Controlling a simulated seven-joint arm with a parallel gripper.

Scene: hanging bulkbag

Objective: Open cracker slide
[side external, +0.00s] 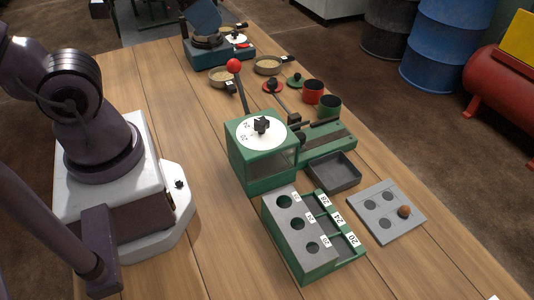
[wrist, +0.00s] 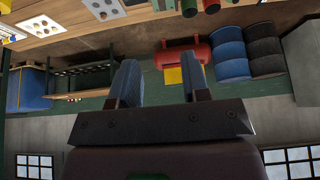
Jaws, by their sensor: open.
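A green box (side external: 262,160) with a white dial (side external: 262,131) on top stands mid-table in the side view. A lever with a red ball (side external: 233,65) rises behind it. A green bed with a dark bar (side external: 320,138) lies at its right. I cannot tell for sure which part is the cracker slide or how far it stands open. My gripper (wrist: 160,85) shows in the wrist view, its two fingers apart with nothing between them. It faces across the room, away from these parts. I do not make out its fingers in the side view.
A green sorting block (side external: 284,223) with numbered slots stands in front. A dark tray (side external: 332,173) and a grey plate (side external: 380,223) holding a brown ball (side external: 404,211) lie to its right. Pans, cups and a blue machine (side external: 215,50) stand behind. The left-middle tabletop is clear.

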